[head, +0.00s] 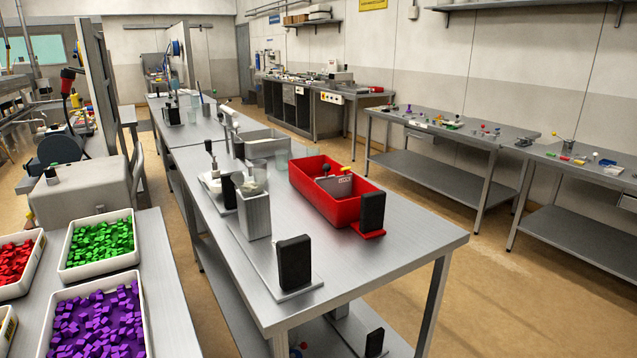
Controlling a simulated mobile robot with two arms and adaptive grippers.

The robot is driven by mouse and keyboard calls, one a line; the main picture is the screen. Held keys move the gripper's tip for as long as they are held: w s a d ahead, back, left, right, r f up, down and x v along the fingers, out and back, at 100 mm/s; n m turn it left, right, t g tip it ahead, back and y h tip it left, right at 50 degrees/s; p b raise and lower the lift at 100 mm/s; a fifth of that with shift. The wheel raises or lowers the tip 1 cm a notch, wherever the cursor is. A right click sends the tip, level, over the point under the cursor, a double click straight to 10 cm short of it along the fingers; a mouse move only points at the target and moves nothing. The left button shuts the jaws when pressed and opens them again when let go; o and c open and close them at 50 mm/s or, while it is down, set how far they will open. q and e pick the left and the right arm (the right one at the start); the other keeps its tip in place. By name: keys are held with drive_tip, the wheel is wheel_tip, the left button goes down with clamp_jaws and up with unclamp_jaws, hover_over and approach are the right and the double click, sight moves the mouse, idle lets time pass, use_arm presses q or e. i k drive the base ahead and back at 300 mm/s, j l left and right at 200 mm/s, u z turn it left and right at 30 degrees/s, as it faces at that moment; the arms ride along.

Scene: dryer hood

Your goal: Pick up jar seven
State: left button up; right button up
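No jar with a readable "seven" shows in the head view, so I cannot tell which thing is jar seven. Faint clear vessels (283,160) stand on the long steel table (375,258), to the left of a red bin (315,205). They are too small and see-through to make out any label. A tall grey rectangular container (255,216) stands nearer on the same table. Neither of my grippers is in view.
Black upright blocks (294,263) stand near the table's front. A grey open bin (266,146) is farther back. Trays of green cubes (66,255) and purple cubes (147,318) lie at the left. The floor (455,315) is clear at the right.

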sight(312, 150)
drive_tip(key=i, duration=1.1)
drive_tip(key=k+l+z, duration=0.15)
drive_tip(key=k+z, duration=0.25)
drive_tip(key=k, duration=0.25)
drive_tip(key=i+l+z, duration=0.1)
drive_tip(key=z, duration=0.3)
drive_tip(key=i+l+z, duration=0.1)
drive_tip(key=z, duration=0.35)
drive_tip(key=i+l+z, duration=0.1)
drive_tip(key=z, duration=0.3)
drive_tip(key=i+z, duration=0.15)
drive_tip(key=z, duration=0.3)
drive_tip(key=i+u, duration=0.2)
drive_tip(key=i, duration=1.8)
drive_tip(key=i+j+u, duration=0.15)
drive_tip(key=i+u, duration=0.7)
drive_tip(key=i+l+u, duration=0.15)
drive_tip(key=i+u, duration=0.25)
drive_tip(key=i+l+u, duration=0.3)
drive_tip(key=u, duration=0.15)
drive_tip(key=i+j+u, duration=0.15)
drive_tip(key=i+u, duration=0.2)
drive_tip(key=i, duration=0.45)
drive_tip(key=i+l+u, duration=0.1)
drive_tip(key=i+u, duration=0.2)
drive_tip(key=i, duration=0.45)
